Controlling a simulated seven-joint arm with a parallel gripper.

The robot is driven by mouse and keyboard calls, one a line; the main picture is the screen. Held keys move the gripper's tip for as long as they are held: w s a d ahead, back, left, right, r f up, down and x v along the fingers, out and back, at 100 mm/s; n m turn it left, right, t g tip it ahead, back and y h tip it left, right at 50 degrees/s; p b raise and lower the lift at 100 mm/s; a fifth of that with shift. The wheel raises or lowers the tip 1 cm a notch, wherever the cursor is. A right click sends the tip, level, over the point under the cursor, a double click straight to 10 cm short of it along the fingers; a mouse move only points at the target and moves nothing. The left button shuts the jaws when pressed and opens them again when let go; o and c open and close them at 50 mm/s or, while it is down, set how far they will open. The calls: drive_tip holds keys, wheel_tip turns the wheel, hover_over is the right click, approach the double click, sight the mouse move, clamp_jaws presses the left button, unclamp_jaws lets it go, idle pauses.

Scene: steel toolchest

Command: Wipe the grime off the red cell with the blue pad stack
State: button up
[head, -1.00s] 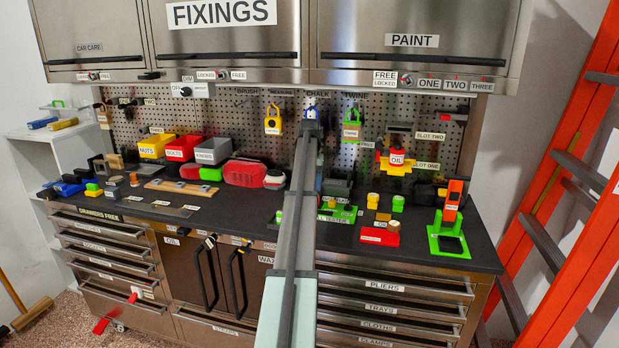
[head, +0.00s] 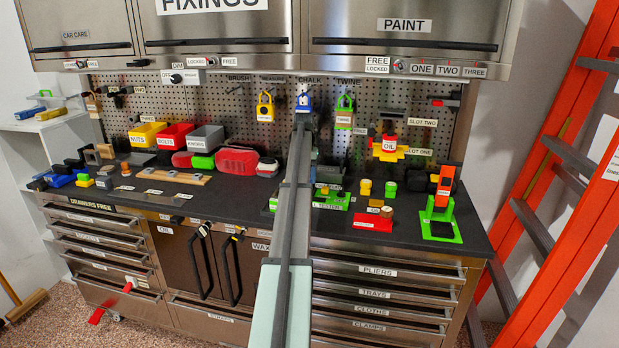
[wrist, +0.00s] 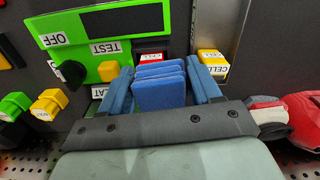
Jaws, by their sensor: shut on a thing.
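My gripper (wrist: 158,70) is shut on the blue pad stack (wrist: 160,88), several thin blue pads held between its two blue fingers in the wrist view. The red cell (wrist: 151,57), with a white CELL label, shows just beyond the pads, partly hidden by them. I cannot tell whether the pads touch it, and I cannot make out the grime. A yellow cell (wrist: 212,62) stands to the right of the red one. The green tester (wrist: 104,50), with OFF and TEST labels and a black knob, is to the left. In the head view my arm hides the gripper, pads and red cell.
A red block with a knob (head: 372,222) and a green-framed stand (head: 440,228) sit on the bench right of my arm. Yellow, red and grey bins (head: 206,139) and a red case (head: 237,160) are to its left. The dark front strip of the bench (head: 220,208) is fairly clear.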

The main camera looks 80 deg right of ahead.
drive_tip(key=shift+w, duration=0.45)
drive_tip(key=shift+s+r, duration=0.1)
drive_tip(key=shift+r, duration=4.05)
